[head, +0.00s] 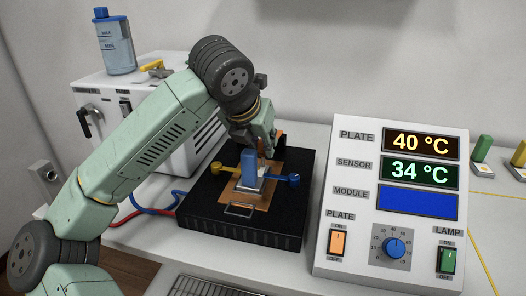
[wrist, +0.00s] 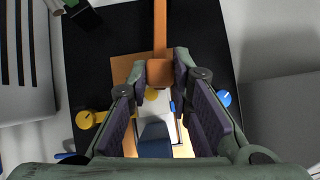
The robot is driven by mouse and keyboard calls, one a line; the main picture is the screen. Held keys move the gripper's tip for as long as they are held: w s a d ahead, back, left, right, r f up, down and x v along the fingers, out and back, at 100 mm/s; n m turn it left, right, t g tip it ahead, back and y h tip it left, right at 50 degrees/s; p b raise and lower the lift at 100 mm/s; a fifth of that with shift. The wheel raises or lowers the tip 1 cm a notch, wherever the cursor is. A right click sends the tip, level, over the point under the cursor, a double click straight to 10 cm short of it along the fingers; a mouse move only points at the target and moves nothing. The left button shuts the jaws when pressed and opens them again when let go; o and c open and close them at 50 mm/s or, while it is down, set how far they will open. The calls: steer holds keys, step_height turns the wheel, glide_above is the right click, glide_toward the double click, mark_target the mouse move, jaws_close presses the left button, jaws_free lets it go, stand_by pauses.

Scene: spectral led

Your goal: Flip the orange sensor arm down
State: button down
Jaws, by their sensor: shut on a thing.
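The orange sensor arm (wrist: 160,35) runs down from the top of the wrist view and ends in an orange block between my fingertips. My gripper (wrist: 159,66) is shut on this end. In the head view my gripper (head: 262,140) hides most of the arm; only a bit of orange (head: 280,133) shows beside it. Its exact tilt is hard to tell. Below the block lie a small yellow disc (wrist: 151,95) and a pale module plate (wrist: 158,109). A blue upright block (head: 248,166) stands just in front of my gripper.
The black base (head: 203,215) carries a copper plate (head: 238,200), a yellow knob (head: 216,168) and a blue knob (head: 294,180). A white control panel (head: 335,220) stands close on the right, reading plate 40 °C and sensor 34 °C. A white chiller box (head: 160,110) stands behind my arm.

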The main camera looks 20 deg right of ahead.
stand_by(0.3)
steer(key=c, duration=1.4)
jaws_free()
steer(key=shift+c, duration=0.2)
steer(key=v, duration=1.1)
steer(key=shift+s+a+r, duration=0.15)
steer(key=shift+s, duration=0.05)
steer(key=shift+s+r, duration=0.1)
steer(key=shift+r, duration=0.05)
steer(key=shift+s, duration=0.1)
